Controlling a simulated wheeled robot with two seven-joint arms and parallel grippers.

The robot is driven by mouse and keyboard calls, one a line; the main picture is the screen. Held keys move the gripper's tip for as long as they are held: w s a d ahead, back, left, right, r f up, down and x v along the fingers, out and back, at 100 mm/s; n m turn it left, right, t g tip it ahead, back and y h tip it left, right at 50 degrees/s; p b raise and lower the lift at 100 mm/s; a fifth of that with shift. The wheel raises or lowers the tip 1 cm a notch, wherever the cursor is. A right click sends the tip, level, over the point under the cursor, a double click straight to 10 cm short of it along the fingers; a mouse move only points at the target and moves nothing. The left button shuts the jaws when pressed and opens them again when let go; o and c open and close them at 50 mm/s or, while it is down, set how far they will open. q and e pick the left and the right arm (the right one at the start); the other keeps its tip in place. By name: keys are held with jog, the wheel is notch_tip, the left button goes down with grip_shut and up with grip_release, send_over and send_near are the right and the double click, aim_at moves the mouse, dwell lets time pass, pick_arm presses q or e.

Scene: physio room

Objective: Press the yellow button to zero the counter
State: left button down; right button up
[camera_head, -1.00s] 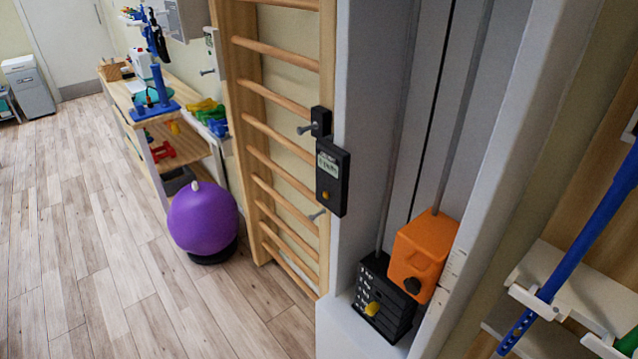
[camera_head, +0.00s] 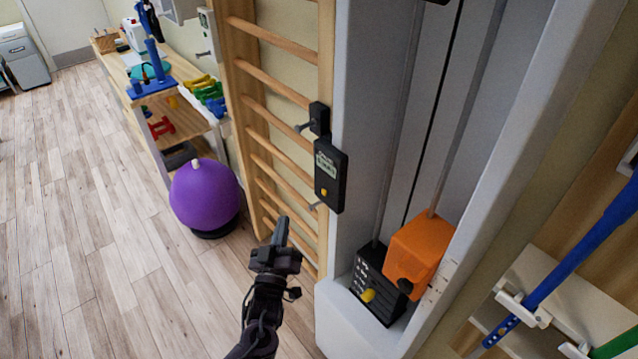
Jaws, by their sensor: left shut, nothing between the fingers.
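The counter (camera_head: 330,176) is a small black box with a grey display, fixed to the left edge of the white machine column. Its yellow button (camera_head: 324,192) sits low on its face, under the display. My left gripper (camera_head: 281,222) is shut and empty. It points upward in the picture, below and to the left of the counter, apart from it. The display's digits are too small to read. My right gripper is out of view.
Wooden wall bars (camera_head: 270,110) stand left of the counter. A purple ball (camera_head: 204,194) rests on the floor beside a shelf unit. An orange block (camera_head: 420,252) and black weight stack (camera_head: 378,290) sit inside the machine. The floor at left is clear.

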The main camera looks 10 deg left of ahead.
aim_at(324, 192)
pick_arm(q)
jog(key=shift+r, duration=0.9)
jog(key=w+d+b, duration=0.4)
jog(key=w+d, duration=0.1)
jog(key=w, duration=0.2)
jog(key=shift+d, duration=0.15)
jog(key=shift+w+f, duration=0.1)
dwell(1.6)
jog(key=shift+w+d+b, duration=0.25)
jog(key=shift+b, duration=0.2)
